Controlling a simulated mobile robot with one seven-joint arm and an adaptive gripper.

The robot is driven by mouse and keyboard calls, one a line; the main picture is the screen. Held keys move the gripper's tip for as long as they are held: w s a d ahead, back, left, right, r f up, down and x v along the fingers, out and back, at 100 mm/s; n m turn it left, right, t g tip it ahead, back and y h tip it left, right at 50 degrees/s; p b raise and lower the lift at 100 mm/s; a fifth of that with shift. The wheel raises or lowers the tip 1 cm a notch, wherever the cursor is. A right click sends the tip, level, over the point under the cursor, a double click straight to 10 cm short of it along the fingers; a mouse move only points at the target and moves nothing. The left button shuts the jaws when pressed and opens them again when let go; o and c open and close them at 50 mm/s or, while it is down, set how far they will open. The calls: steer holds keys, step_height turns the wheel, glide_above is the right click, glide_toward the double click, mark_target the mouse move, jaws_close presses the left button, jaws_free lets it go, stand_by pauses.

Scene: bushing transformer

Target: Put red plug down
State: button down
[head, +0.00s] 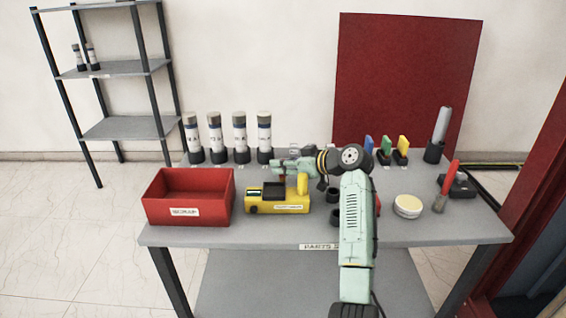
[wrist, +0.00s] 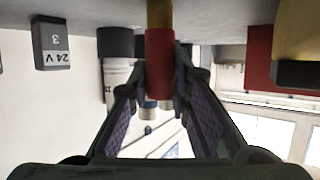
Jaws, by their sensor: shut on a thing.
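The red plug is between my gripper's fingers (wrist: 160,105), which are shut on it. In the wrist view the plug (wrist: 160,60) is a red cylinder with a brass-yellow shaft at its upper end in the picture. In the head view my gripper (head: 282,168) reaches left over the table, above the back of a yellow device (head: 277,205) with a dark recess and a yellow post. The plug is mostly hidden there by the gripper, and I cannot tell whether it touches the device.
A red bin (head: 188,198) stands left of the device, and several white cylinders with black bases (head: 240,138) stand behind. Small dark sockets, colored tabs (head: 385,150), a round tin (head: 407,206) and a red-handled brush (head: 447,186) are on the right. The table's front strip (head: 210,236) is clear.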

steer(key=shift+f, duration=0.1)
steer(key=c, duration=1.5)
jaws_free()
steer(key=shift+r, duration=0.3)
steer(key=b+v, duration=0.3)
steer(key=v, duration=0.9)
steer(key=shift+f, duration=0.2)
